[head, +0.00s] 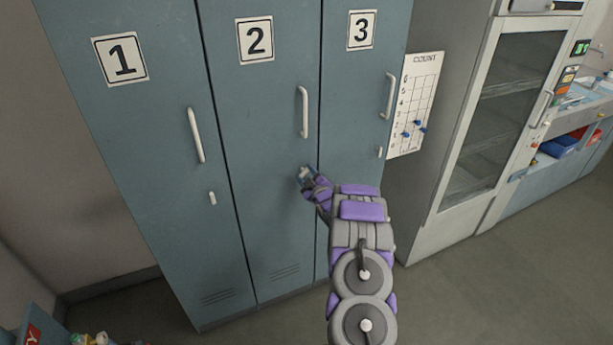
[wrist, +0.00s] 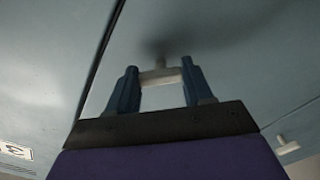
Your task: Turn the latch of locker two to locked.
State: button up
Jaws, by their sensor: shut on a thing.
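Locker two (head: 262,140) is the middle door of the blue-grey lockers and is closed, with a white handle (head: 303,112). My gripper (head: 305,173) is at this door, just below the handle, near its right edge. The gripper and fingers hide the latch in the head view. In the wrist view, my gripper (wrist: 160,85) has its two blue fingers on either side of the white latch (wrist: 160,75). The fingers are shut on it, with the latch spanning the gap between them. I cannot tell its turned position clearly.
Locker one (head: 150,130) and locker three (head: 355,95) are closed, with upright white latches (head: 212,198) and (head: 380,152). A count board (head: 415,100) hangs on the lockers' right side. A glass-fronted cabinet (head: 500,110) stands right. The floor (head: 480,290) is clear at the right.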

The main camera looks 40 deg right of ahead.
jog(key=n, duration=0.4)
jog(key=shift+n+b, duration=0.3)
jog(key=shift+a+f+n+b, duration=0.15)
jog(key=shift+n+b, duration=0.6)
jog(key=shift+n, duration=1.55)
jog(key=o, duration=1)
jog(key=shift+o, duration=0.2)
jog(key=shift+s, duration=0.5)
jog(key=p+v, duration=0.3)
jog(key=v, duration=1.3)
jog(key=shift+s, duration=0.2)
